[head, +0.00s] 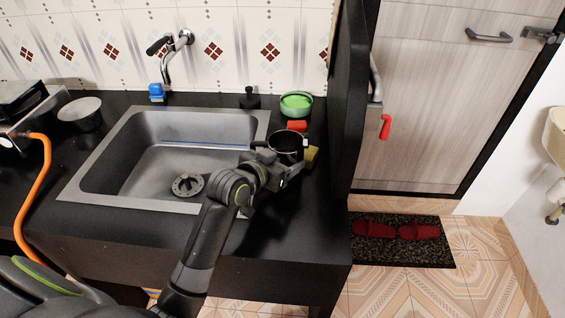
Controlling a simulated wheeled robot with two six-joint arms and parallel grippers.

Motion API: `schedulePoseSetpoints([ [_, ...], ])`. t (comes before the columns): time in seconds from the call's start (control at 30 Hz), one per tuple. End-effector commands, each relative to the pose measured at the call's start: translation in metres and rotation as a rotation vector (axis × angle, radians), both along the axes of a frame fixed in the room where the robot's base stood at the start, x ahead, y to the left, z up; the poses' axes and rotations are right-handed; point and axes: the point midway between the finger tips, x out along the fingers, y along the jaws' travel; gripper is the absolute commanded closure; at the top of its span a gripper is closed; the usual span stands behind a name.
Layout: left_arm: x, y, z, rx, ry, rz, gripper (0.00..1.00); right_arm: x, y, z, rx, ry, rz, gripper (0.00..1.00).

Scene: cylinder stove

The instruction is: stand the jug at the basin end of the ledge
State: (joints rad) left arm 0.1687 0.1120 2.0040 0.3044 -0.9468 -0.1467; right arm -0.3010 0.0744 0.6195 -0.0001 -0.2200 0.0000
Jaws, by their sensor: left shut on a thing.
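The jug looks to be the dark round vessel with a pale rim (287,141), seen from above at the right end of the sink. My left gripper (281,160) is shut on it from the near side, and its fingers partly hide the jug's lower body. The jug looks upright; I cannot tell whether its base touches the ledge. The black ledge (295,225) runs around the steel basin (150,150), which is empty apart from its drain. My right gripper is not in view.
A green bowl (296,102), a red item (297,126) and a yellow sponge (312,155) crowd around the jug. A small black bottle (249,98) stands behind the sink. A dark upright panel (347,100) bounds the ledge on the right. The ledge's front right is clear.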

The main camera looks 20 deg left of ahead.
Motion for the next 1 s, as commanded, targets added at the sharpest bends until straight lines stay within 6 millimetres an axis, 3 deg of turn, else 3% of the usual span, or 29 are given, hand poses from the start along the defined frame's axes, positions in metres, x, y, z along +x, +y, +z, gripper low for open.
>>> schedulePoseSetpoints([
  [0.43,0.0,0.0,-0.0098,0.001,-0.002,0.001,0.57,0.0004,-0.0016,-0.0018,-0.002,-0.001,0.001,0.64],
  [0.47,0.0,0.0001,-0.0099,0.001,-0.001,0.001,0.28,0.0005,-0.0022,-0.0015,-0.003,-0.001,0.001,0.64],
  [0.6,-0.0001,0.0001,-0.0094,0.001,-0.001,0.001,0.1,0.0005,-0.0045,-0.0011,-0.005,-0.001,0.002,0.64],
  [1.0,-0.0068,0.0021,-0.0038,0.001,-0.001,0.002,0.09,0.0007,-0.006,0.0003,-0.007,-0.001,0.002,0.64],
])
